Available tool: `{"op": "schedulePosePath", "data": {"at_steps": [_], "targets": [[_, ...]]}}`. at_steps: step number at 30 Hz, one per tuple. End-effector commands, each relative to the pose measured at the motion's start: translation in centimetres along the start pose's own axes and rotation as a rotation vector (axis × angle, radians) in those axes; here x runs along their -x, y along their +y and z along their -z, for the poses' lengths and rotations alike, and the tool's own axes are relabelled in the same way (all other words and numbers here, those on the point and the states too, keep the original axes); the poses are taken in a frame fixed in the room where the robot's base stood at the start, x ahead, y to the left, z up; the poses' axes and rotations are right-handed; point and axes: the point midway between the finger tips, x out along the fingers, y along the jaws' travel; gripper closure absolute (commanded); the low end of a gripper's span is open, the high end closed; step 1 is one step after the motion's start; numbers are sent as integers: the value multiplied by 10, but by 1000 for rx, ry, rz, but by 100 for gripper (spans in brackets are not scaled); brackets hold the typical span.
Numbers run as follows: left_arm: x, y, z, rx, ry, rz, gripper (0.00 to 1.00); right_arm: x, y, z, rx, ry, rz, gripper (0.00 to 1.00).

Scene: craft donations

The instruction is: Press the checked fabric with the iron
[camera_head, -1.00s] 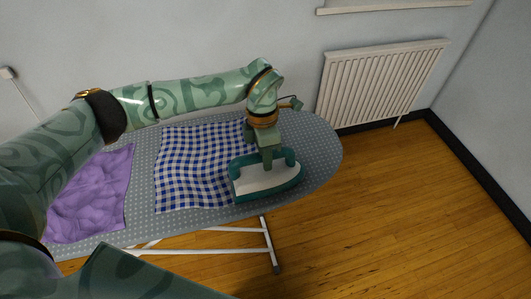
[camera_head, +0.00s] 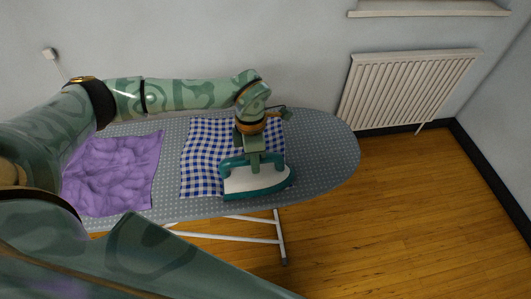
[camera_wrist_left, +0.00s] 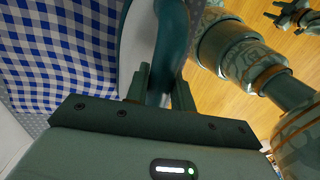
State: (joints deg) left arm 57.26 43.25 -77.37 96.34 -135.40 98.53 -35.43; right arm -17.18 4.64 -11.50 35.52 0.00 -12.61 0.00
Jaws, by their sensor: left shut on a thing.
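The blue-and-white checked fabric (camera_head: 202,160) lies fairly flat on the grey dotted ironing board (camera_head: 325,160). It also fills the upper left of the left wrist view (camera_wrist_left: 60,50). The teal iron with a pale body (camera_head: 255,182) sits over the fabric's near right part, its tip pointing right around the fabric's right edge. My left gripper (camera_head: 256,160) is above the iron, shut on its handle, which shows between the fingers in the left wrist view (camera_wrist_left: 160,70). The iron hides the fabric beneath it. A dark claw-like part (camera_wrist_left: 292,15), possibly my right gripper, is at that view's top right.
A crumpled purple cloth (camera_head: 115,172) lies on the board left of the checked fabric. The board's rounded right end is bare. A white radiator (camera_head: 408,90) is on the wall behind, and open wooden floor (camera_head: 400,220) lies to the right.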

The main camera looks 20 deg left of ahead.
Motion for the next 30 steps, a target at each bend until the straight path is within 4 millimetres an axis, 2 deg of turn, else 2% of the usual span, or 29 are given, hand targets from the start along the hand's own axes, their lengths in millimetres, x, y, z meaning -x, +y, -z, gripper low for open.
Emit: {"op": "schedulePosePath", "data": {"at_steps": [18, 30], "targets": [[2, -1, 62, 0, 0, 0, 100, 26, 2, 6, 0, 9, -3, 64], [0, 0, 67, 0, 0, 0, 100, 27, 2, 6, -1, 9, -2, 64]]}}
